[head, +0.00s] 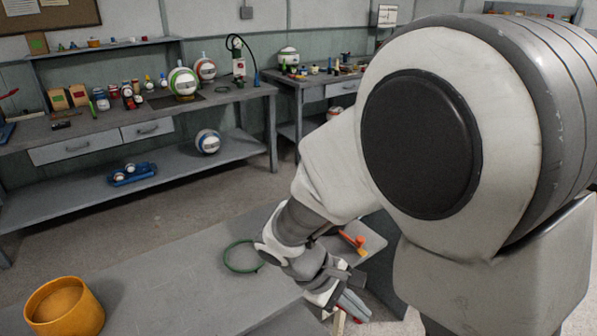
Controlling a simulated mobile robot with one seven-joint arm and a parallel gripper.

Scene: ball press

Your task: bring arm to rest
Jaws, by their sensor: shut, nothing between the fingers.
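My arm reaches down from the right of the head view, its white and grey links filling much of that side.
An orange-yellow cylinder (64,308) stands at the table's left. A green ring (241,257) lies left of my wrist, and an orange piece (354,241) lies behind it. Workbenches (80,133) with balls and bottles line the back wall. The table's middle is mostly clear.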

